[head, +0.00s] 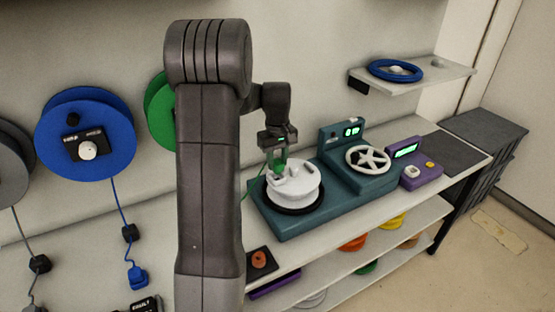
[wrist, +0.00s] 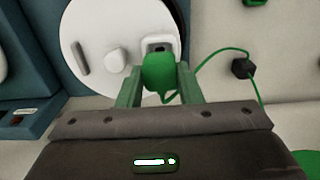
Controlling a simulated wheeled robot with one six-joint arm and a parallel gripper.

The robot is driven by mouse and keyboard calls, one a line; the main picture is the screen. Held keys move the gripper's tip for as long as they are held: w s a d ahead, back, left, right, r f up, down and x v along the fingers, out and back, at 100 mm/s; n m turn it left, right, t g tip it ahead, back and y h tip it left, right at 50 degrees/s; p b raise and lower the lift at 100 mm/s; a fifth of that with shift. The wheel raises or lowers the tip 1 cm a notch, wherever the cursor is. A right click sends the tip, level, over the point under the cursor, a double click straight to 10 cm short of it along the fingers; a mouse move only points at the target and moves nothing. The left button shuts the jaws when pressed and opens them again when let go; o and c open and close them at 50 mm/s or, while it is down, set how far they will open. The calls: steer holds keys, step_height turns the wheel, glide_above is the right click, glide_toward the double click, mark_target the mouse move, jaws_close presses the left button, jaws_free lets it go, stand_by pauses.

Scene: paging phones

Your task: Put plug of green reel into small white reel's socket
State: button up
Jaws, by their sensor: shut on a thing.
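My gripper (wrist: 160,90) is shut on the green plug (wrist: 160,72), with a green finger on each side of it. The plug is right at the socket (wrist: 158,47) on the small white reel (wrist: 95,75); the plug hides part of the socket, so I cannot tell how deep it sits. In the head view the small white reel (head: 296,190) lies flat on a teal machine, with my gripper (head: 276,162) just above its left part. The green reel (head: 159,112) hangs on the wall, mostly hidden behind my arm. A green cable (wrist: 215,55) runs from the plug to a dark block (wrist: 242,68).
The teal machine (head: 290,226) has a white handwheel (head: 367,160) to the right. A purple device (head: 420,173) stands beside it. A blue reel (head: 85,138) hangs at left with its plug below. A shelf at upper right holds a blue ring (head: 378,73).

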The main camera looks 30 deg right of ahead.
steer(key=shift+f+b, duration=0.6)
steer(key=shift+f, duration=0.6)
stand_by(0.3)
steer(key=o, duration=1.3)
steer(key=shift+r+p, duration=3.3)
steer(key=shift+r, duration=1.25)
step_height(320, 180, down, 9)
steer(key=b, duration=0.6)
steer(key=shift+r, duration=0.1)
steer(key=shift+r, duration=0.1)
